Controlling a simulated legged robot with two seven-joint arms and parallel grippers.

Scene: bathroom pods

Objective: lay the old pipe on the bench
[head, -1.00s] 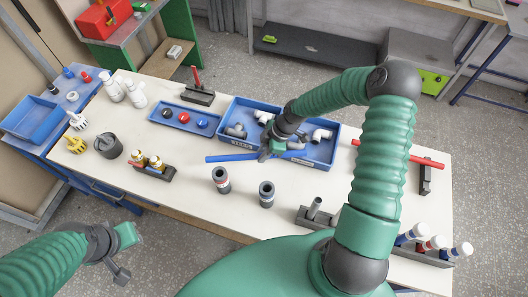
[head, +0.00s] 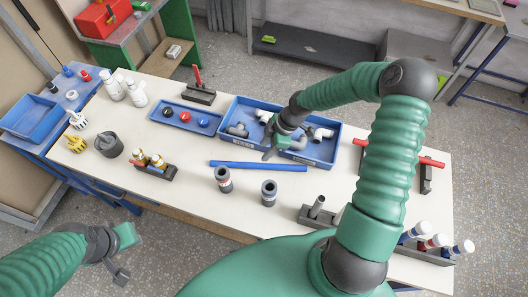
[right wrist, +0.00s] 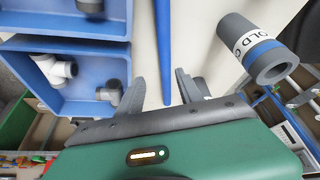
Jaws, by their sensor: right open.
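A long blue pipe (head: 250,165), taken to be the old pipe, lies flat on the white bench (head: 190,215), in front of the blue fittings tray. My right gripper (head: 272,153) is just behind and above it, near its middle. In the right wrist view the gripper (right wrist: 162,95) is open, with the blue pipe (right wrist: 162,45) running out past the gap between its fingers and not clamped. My left gripper (head: 125,255) is off the bench's front left, near the floor; its jaw state is unclear.
A blue tray (head: 336,150) of pipe fittings stands behind the pipe. Two grey sleeves (head: 223,179) (head: 269,193) stand in front; one shows "OLD" lettering in the wrist view (right wrist: 260,50). A red pipe (head: 432,162) is at right, partly behind my arm.

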